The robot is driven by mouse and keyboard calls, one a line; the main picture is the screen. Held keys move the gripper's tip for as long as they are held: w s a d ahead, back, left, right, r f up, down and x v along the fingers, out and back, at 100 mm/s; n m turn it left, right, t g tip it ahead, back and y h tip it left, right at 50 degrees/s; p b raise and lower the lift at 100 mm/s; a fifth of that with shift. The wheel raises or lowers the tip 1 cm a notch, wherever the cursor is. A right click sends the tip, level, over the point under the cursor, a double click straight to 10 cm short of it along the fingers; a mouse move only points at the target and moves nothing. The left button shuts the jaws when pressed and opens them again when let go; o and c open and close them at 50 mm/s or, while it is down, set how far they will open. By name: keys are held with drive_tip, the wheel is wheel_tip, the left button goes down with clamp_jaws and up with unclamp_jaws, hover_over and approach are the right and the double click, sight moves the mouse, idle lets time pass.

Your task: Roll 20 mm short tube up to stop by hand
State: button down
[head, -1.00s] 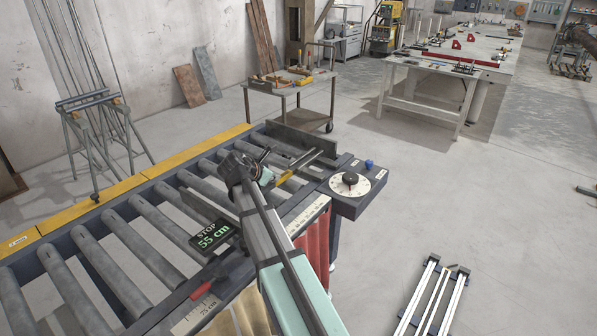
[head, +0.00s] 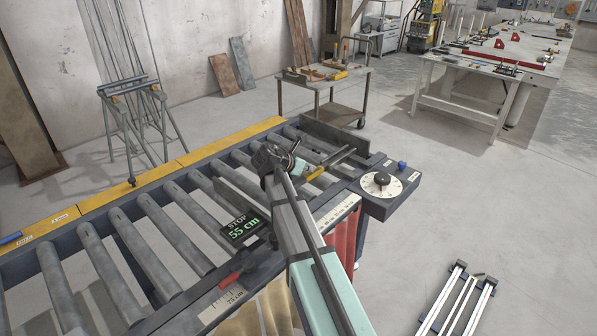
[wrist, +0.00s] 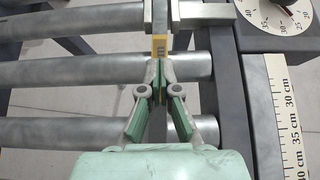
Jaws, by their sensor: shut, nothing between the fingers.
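A short grey tube (head: 338,157) with a yellow marked part lies along the roller table, across the rollers, near its right side. In the wrist view its yellow part (wrist: 159,46) shows just ahead of the fingertips. My gripper (wrist: 159,72) is shut and empty, low over the line of the tube; I cannot tell whether it touches the tube. In the head view my gripper (head: 304,169) is partly hidden by my arm. A display (head: 243,228) reads STOP 55 cm. A grey plate (head: 240,195) stands across the rollers beside the display.
A dial (head: 381,184) and blue knob sit on the table's right side. A ruler strip (wrist: 285,110) runs along the right frame. A red-handled lever (head: 232,278) is nearer. A dark upright plate (head: 330,138) stands at the far end. Rollers (head: 155,235) at left are clear.

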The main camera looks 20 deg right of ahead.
sight(319, 169)
drive_tip(key=d, duration=0.1)
drive_tip(key=w+d, duration=0.1)
drive_tip(key=d, duration=0.1)
drive_tip(key=shift+w+p, duration=0.2)
drive_tip(key=shift+p, duration=0.15)
drive_tip(key=shift+d+f+p, duration=0.1)
drive_tip(key=shift+f+p, duration=0.3)
drive_tip(key=shift+p, duration=0.05)
drive_tip(key=shift+s+f, duration=0.15)
drive_tip(key=shift+f, duration=0.35)
